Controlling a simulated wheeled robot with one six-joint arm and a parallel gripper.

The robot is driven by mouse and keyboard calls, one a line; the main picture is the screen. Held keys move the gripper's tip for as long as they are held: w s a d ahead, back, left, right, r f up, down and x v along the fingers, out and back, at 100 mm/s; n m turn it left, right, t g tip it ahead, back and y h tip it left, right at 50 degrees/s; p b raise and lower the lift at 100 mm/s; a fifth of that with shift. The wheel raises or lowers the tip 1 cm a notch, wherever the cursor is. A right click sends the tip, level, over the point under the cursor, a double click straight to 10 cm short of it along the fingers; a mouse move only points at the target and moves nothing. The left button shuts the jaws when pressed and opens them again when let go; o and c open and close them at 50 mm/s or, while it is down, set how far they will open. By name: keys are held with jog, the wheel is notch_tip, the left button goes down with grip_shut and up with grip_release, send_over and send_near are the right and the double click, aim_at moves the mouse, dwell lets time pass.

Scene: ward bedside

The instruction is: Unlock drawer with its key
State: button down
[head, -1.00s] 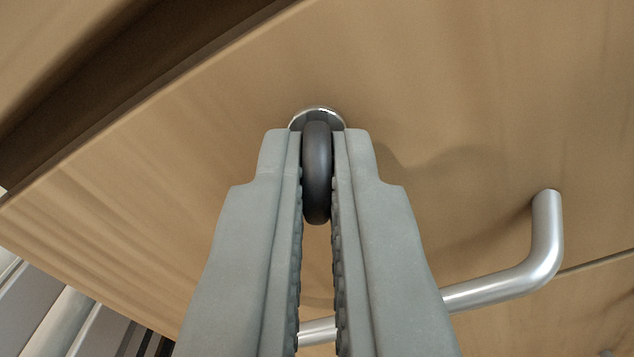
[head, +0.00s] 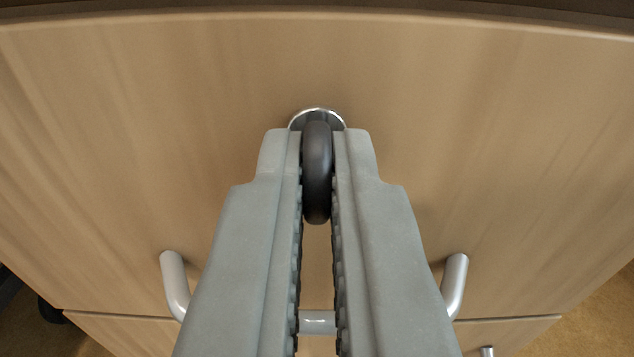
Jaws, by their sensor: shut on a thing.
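My gripper (head: 317,165) is shut on the dark rounded head of the key (head: 317,185), which sits edge-on between the two grey fingers. The silver ring of the lock (head: 318,112) shows just beyond the fingertips on the wooden drawer front (head: 450,130). The key's head is right up at the lock; its shaft is hidden, so I cannot see how deep it is in. The drawer front looks closed and now lies level in the picture.
A silver bar handle (head: 173,280) spans below the lock, its middle partly hidden behind my fingers. Another drawer front (head: 120,335) lies below, with part of a handle (head: 487,351). The cabinet top edge (head: 480,18) runs across the top. Floor (head: 600,310) shows at the lower right.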

jog(key=shift+f, duration=0.1)
jog(key=c, duration=1.6)
grip_release()
jog(key=shift+s, duration=0.1)
jog(key=s, duration=1.7)
jog(key=shift+s, duration=0.1)
